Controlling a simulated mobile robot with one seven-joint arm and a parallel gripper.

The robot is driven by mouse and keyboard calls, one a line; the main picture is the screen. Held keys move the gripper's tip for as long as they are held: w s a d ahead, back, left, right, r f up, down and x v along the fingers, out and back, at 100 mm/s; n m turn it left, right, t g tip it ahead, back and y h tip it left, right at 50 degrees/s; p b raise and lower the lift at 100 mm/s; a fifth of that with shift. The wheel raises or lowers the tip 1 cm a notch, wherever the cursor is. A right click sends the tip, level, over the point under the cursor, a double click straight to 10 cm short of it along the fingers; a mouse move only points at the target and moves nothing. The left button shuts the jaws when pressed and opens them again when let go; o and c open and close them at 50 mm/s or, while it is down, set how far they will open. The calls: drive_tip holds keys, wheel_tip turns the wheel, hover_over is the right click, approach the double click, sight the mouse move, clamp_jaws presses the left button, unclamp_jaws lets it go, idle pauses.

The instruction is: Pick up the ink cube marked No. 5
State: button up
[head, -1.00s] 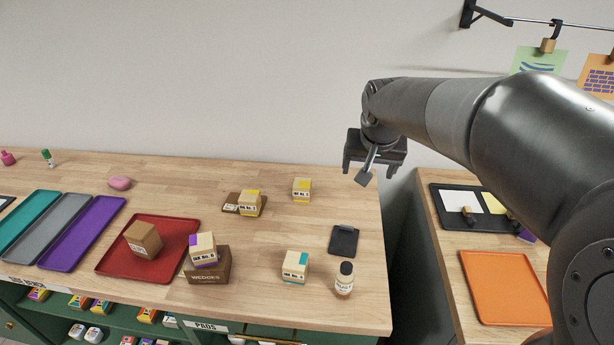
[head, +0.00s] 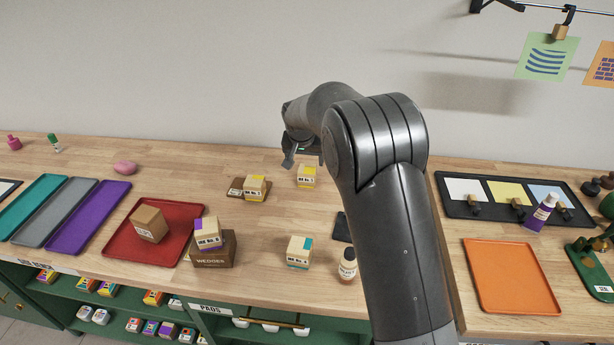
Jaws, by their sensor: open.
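Several cream ink cubes with printed "No." labels stand on the wooden bench; the digits are too small for me to read surely. One yellow-topped cube (head: 255,187) sits on a low brown base, and another yellow-topped cube (head: 307,176) stands on the bench to its right. A purple-marked cube (head: 208,232) rests on a brown "WEDGES" box (head: 213,254). A teal-marked cube (head: 299,251) stands nearer the front. My gripper (head: 304,157) is open and empty, just above the right yellow-topped cube in the picture, partly hidden by my arm.
A red tray (head: 118,248) holds a brown box (head: 149,223). A bottle (head: 347,265) and a dark pad (head: 341,228) are beside my arm, which partly covers the pad. An orange tray (head: 512,295) lies on the right bench. Bare bench surrounds the yellow-topped cubes.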

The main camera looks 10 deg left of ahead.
sight(307, 170)
drive_tip(key=x, duration=1)
drive_tip(key=shift+s+d+f, duration=0.1)
drive_tip(key=shift+c, duration=0.6)
drive_tip(key=c, duration=1)
